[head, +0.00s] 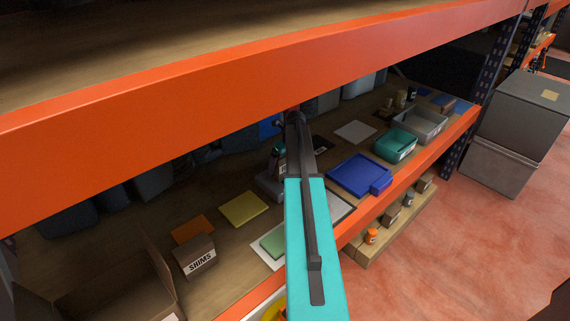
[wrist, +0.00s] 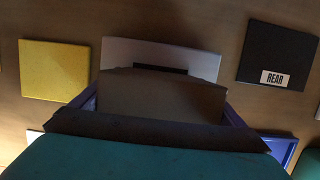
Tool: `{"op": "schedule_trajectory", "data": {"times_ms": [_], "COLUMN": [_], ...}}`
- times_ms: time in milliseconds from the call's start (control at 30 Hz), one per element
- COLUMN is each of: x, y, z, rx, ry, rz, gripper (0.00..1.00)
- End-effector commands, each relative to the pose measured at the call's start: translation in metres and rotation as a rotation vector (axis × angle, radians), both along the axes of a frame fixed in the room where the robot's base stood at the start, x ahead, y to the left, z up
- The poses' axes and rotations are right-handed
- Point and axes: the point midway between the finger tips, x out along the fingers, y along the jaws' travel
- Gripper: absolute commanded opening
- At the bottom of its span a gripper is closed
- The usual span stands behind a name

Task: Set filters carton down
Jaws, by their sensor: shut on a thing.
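My gripper (head: 277,160) hangs over the shelf deck, partly hidden behind my teal arm in the head view. In the wrist view a plain grey-brown box (wrist: 160,97), which I take for the filters carton, sits between my jaws; the dark jaw edge and teal body cover its near side. No lettering on it is readable. A greyish box shape (head: 269,187) shows below the gripper in the head view. Blue edges (wrist: 239,118) and a pale grey pad (wrist: 165,54) show around and beyond the box. I cannot tell whether it touches what is below.
A yellow pad (head: 243,208) lies left and a black REAR pad (wrist: 277,55) right. A SHIMS box (head: 195,257), blue tray (head: 358,174) and teal bin (head: 395,145) stand on the deck. An orange beam (head: 250,93) crosses above; another edges the deck.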

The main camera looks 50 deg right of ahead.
Motion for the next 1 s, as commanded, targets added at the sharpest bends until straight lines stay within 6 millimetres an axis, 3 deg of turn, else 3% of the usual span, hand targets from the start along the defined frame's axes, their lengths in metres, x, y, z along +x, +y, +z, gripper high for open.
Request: {"op": "schedule_trajectory", "data": {"times_ms": [267,567,1000], "x": [0.0,0.001,-0.039], "y": [0.0,0.0,0.033], "z": [0.009,0.035,0.038], "rx": [-0.001,-0.001,0.0], "ry": [-0.002,-0.002,0.0], "rz": [0.001,0.001,0.0], "gripper": [0.58,0.58,0.58]}}
